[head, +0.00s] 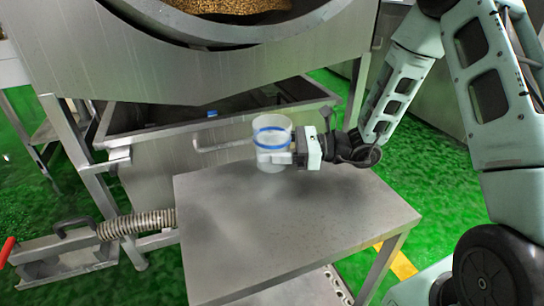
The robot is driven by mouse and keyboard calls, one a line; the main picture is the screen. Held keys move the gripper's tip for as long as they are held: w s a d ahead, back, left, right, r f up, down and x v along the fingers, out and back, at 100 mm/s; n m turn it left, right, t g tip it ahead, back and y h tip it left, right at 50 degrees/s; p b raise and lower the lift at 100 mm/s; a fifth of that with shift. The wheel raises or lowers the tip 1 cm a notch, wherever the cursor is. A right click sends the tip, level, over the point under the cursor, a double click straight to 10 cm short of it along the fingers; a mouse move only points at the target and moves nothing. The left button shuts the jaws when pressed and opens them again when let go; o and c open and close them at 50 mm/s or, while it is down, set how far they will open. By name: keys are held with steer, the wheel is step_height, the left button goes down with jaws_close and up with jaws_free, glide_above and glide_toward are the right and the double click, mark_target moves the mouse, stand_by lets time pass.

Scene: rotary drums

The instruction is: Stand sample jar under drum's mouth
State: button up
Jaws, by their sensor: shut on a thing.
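The sample jar (272,132) is a clear cylinder with a blue band near its top. My gripper (280,156) reaches in from the right and is shut around the jar's lower part. The jar is upright over the back part of the small metal table. I cannot tell whether its base touches the tabletop. The drum's mouth (215,38) is the wide round metal opening at the top, with brown grainy material (225,5) inside. The jar is below and a little right of it in the picture.
The metal table (300,235) has a bare top. Behind it stands an open steel bin (150,150) with a handle. A spring-like coil (138,223) and a red-tipped lever (8,250) are at lower left. Green floor (435,170) shows around.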

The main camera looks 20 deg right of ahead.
steer(key=shift+f, duration=0.9)
steer(key=shift+f, duration=0.2)
steer(key=o, duration=1)
